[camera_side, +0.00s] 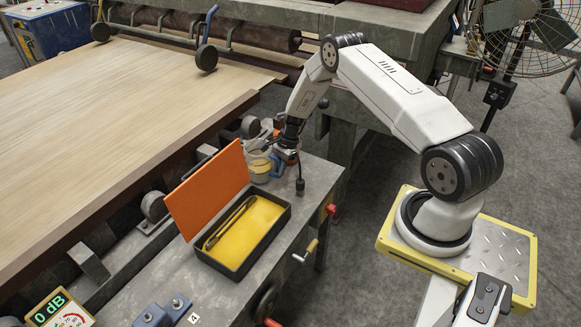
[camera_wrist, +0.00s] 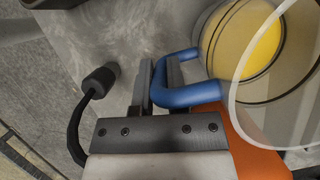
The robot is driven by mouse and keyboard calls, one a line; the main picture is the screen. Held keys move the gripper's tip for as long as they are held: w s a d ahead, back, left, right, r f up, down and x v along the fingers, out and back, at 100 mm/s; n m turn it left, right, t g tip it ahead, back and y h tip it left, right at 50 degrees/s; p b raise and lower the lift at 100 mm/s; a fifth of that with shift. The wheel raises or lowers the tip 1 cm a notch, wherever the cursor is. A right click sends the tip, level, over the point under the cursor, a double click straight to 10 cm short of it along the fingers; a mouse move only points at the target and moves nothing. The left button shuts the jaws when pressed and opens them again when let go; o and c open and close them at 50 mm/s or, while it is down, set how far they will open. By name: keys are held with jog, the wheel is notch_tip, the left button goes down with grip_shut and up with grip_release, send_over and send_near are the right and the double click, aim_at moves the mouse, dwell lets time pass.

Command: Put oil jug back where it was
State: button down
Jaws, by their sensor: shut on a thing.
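The oil jug (camera_side: 260,168) is a clear round vessel with yellow oil in it and a blue handle. It is at the far end of the grey workbench, just behind the open case. In the wrist view the jug (camera_wrist: 245,45) fills the upper right, and its blue handle (camera_wrist: 190,96) reaches toward my fingers. My gripper (camera_side: 279,160) is shut on the handle; its dark fingers also show in the wrist view (camera_wrist: 160,80). I cannot tell whether the jug's base touches the bench.
A black case (camera_side: 240,268) with a yellow inside, a slim tool and a raised orange lid (camera_side: 207,190) stands close in front of the jug. Wood veneer (camera_side: 110,110) lies left. A meter (camera_side: 60,308) and blue blocks (camera_side: 165,312) are near. Bench top right of the case is bare.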

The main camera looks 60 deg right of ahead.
jog(key=shift+f, duration=0.3)
jog(key=shift+f, duration=0.1)
jog(key=c, duration=0.6)
grip_release()
jog(key=shift+c, duration=0.2)
jog(key=v, duration=1.2)
jog(key=shift+a, duration=0.15)
